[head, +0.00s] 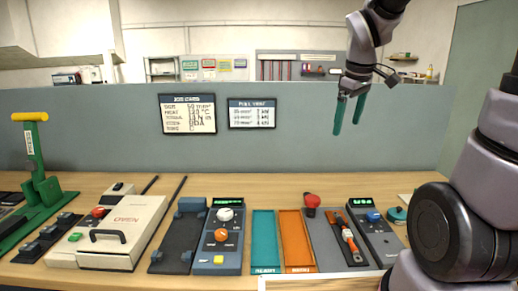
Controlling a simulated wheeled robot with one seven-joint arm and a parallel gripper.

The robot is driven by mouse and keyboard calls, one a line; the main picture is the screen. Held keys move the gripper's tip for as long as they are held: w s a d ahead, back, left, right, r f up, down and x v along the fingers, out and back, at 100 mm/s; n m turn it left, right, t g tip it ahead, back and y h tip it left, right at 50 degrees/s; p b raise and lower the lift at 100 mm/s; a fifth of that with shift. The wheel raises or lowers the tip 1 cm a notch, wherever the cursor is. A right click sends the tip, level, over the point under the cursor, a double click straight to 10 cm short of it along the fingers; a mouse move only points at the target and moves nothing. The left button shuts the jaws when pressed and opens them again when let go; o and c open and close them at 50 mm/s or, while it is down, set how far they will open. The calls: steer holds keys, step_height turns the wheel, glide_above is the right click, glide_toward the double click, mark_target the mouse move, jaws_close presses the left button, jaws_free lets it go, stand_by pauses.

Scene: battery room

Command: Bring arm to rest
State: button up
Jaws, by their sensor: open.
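My gripper (348,115) hangs from my arm at the upper right of the head view. Its two green fingers point down and stand apart, with nothing between them. It is well above the bench (250,186), in front of the grey partition (300,150), and touches nothing that I can see. The lower links of my arm fill the right edge of the view.
Below stand a white oven box (125,228), a blue control box (219,245), a teal tray (265,240), an orange tray (296,240), a grey tray (325,240) with a red-handled tool and another device (377,240). A green lever press (38,185) stands left.

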steer(key=s+d+r+m+t+y, duration=0.1)
steer(key=s+r+m+t+y, duration=0.1)
steer(key=s+r+m, duration=0.6)
steer(key=s+m+t, duration=0.1)
steer(key=s+m, duration=0.2)
steer(key=s, duration=0.1)
steer(key=shift+s+r+m+t, duration=0.2)
steer(key=shift+m+t, duration=0.1)
steer(key=shift+t, duration=0.1)
stand_by(0.9)
